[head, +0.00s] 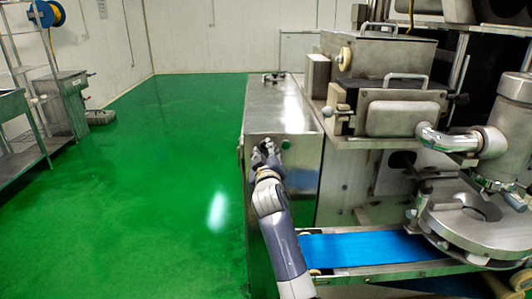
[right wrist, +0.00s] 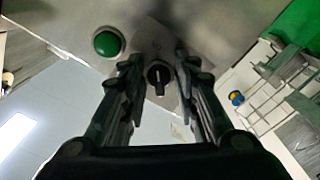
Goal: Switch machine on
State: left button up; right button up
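The steel machine cabinet (head: 280,105) stands in the middle of the head view, with a green button (head: 286,144) on its near panel. The right wrist view shows this green button (right wrist: 108,43) and, beside it, a black rotary switch (right wrist: 158,78). My right gripper (head: 266,150) is at the panel, just left of the button. In the right wrist view its fingers (right wrist: 158,68) are apart, one on each side of the switch, with visible gaps. The switch is hidden behind the gripper in the head view. My left gripper is not in view.
A blue conveyor belt (head: 370,248) lies to the right of my right arm. Steel machine parts with a round outlet (head: 480,215) fill the right side. Metal racks and a table (head: 15,105) stand at far left. The green floor (head: 150,190) between is clear.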

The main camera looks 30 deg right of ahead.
jog(key=v, duration=1.2)
dwell(0.5)
